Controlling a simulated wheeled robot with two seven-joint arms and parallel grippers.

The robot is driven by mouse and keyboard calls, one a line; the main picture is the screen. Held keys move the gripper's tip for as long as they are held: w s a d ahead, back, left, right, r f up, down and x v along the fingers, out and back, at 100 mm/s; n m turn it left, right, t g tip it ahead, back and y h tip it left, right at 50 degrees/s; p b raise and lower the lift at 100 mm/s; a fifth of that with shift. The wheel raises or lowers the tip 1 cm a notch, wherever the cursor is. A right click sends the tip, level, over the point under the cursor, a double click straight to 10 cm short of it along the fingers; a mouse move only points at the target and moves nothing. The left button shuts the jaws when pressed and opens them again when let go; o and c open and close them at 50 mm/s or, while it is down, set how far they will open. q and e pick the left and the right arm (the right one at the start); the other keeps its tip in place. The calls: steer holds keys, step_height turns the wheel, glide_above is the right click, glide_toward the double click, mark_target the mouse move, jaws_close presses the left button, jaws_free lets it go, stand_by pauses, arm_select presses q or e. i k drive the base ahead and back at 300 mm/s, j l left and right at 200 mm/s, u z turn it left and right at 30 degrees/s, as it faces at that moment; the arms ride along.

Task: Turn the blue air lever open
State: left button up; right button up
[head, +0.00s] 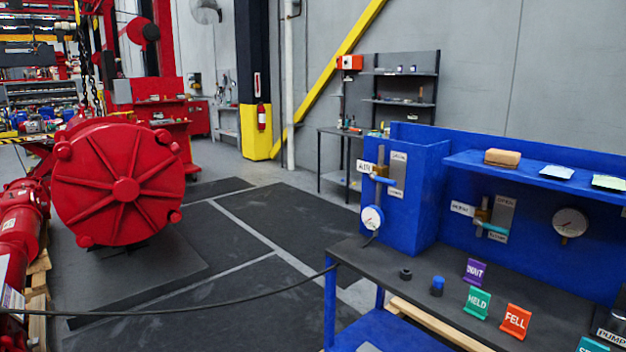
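The air valve (380,171) is a small brass-coloured valve on the front of the blue cabinet at the left end of the bench. Its small blue lever (385,181) sticks out roughly sideways to the right, over a grey plate (398,172) with a label at its top and another at its bottom. A white tag (365,167) that seems to read AIR is at its left. A round white gauge (372,217) is below the valve. Neither of my grippers is in view, and nothing touches the lever.
A second valve with a teal lever (492,228) and a gauge (570,223) are on the back panel. Coloured signs, including an orange one (515,321), stand on the dark bench top (410,262). A black hose (250,299) crosses left toward the red actuator (125,185).

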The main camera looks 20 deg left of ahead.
mark_target(373, 175)
steer(key=u, duration=0.15)
steer(key=i+j+z, duration=0.2)
steer(key=i, duration=0.35)
steer(key=i+j+z, duration=0.15)
steer(key=i+j, duration=0.3)
steer(key=i, duration=0.1)
